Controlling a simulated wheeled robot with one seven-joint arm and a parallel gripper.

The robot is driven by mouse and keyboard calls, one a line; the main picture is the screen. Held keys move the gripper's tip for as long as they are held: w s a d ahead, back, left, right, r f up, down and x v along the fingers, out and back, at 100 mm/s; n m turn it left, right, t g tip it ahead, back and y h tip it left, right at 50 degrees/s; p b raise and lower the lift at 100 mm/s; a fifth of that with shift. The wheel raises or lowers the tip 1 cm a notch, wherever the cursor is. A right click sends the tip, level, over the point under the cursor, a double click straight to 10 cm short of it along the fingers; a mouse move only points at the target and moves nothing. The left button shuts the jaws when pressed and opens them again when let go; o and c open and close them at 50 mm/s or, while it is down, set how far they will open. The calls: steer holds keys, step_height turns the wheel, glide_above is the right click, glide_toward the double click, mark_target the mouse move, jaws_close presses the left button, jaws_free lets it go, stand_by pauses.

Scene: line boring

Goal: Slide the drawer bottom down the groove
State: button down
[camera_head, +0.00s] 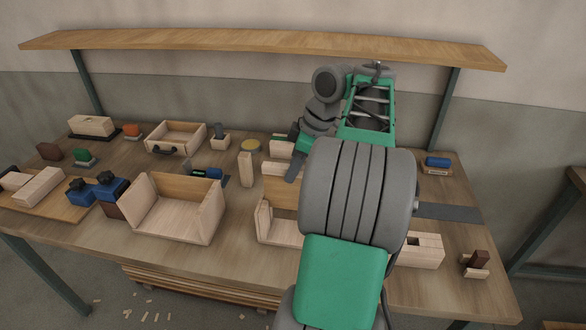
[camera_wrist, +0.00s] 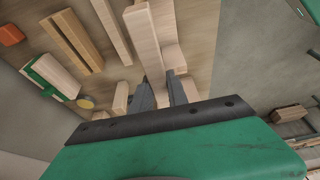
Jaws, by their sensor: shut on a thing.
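My gripper (camera_wrist: 165,92) shows in the wrist view with its two dark fingers closed around the near end of a pale wooden piece (camera_wrist: 145,40). In the head view, my gripper (camera_head: 292,170) is above the middle of the bench, partly hidden by my own arm. A pale drawer box (camera_head: 210,222) stands left of it, with a browner panel (camera_head: 190,187) along its far side. A second pale drawer part (camera_head: 265,225) and a brown panel (camera_head: 286,193) sit below my gripper, largely covered by my arm. I cannot tell which panel is the drawer bottom or whether it sits in a groove.
A finished-looking drawer (camera_head: 176,138) with a dark handle stands at the back left. Blue clamps (camera_head: 98,190), an upright block (camera_head: 246,168) and a yellow-topped tin (camera_head: 250,146) stand around. A shelf (camera_head: 250,42) spans the back. A slotted block (camera_head: 425,248) lies right of my arm.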

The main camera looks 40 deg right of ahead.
mark_target(293, 192)
steer(key=shift+f+b, duration=3.5)
steer(key=shift+f, duration=0.5)
steer(key=c, duration=1.2)
jaws_free()
steer(key=shift+r, duration=0.1)
steer(key=p+v, duration=0.8)
